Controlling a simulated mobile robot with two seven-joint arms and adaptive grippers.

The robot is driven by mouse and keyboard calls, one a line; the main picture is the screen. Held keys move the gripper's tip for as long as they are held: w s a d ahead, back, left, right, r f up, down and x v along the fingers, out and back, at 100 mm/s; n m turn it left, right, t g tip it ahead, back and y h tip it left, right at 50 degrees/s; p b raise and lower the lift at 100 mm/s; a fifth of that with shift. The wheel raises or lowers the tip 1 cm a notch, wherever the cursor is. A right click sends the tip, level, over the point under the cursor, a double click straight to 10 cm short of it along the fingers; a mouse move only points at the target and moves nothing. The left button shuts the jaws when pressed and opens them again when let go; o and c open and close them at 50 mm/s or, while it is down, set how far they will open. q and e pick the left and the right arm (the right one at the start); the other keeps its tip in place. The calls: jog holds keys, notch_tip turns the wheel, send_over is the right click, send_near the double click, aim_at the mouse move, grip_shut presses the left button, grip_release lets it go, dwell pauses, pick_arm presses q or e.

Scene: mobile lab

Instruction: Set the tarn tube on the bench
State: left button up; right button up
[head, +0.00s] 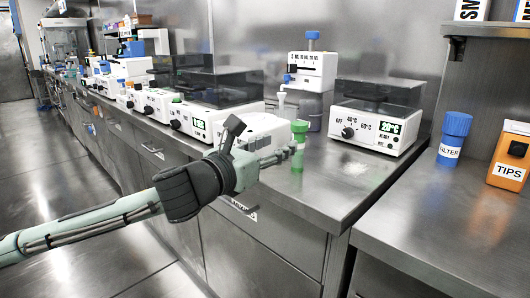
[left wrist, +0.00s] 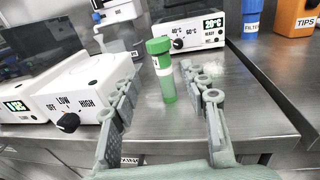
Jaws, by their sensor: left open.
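A green tube (head: 299,146) with a green cap and a white label stands upright on the steel bench (head: 335,190), near its front edge. I cannot read its label, so I cannot confirm it is the tarn tube. It also shows in the left wrist view (left wrist: 166,84). My left gripper (head: 284,155) is open, reaching over the bench at the tube. In the left wrist view my left gripper (left wrist: 160,80) has one finger on each side of the tube, with visible gaps. My right gripper is not in view.
A white heater reading 20°C (head: 375,123) stands behind right of the tube, and a white dispenser (head: 312,68) behind it. A white device with a dial (left wrist: 85,88) is close on the left. A blue filter bottle (head: 454,135) and orange tips box (head: 511,158) stand on the right counter.

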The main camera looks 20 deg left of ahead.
pick_arm(q)
jog(key=s+f+n, duration=0.2)
jog(key=f+n, duration=0.1)
jog(key=s+d+f+n+g, duration=0.1)
jog(key=f+n, duration=0.2)
jog(key=s+d+f+n, duration=0.1)
jog(key=s+f+n, duration=0.1)
jog(key=f+n, duration=0.1)
jog(key=shift+s+d+f+n+g+y, duration=0.1)
jog(key=shift+s+f+n+g+y, duration=0.25)
jog(key=shift+n, duration=0.25)
jog(key=s+f+n+g+y, duration=0.1)
jog(key=s+f+n+g, duration=0.2)
jog(key=s+f+n, duration=0.4)
jog(key=s+f+n+g+y, duration=0.1)
jog(key=s+f+n+g, duration=0.2)
jog(key=s+f+n, duration=0.5)
notch_tip(320, 180, down, 8)
jog(key=n, duration=1)
jog(key=shift+r, duration=0.15)
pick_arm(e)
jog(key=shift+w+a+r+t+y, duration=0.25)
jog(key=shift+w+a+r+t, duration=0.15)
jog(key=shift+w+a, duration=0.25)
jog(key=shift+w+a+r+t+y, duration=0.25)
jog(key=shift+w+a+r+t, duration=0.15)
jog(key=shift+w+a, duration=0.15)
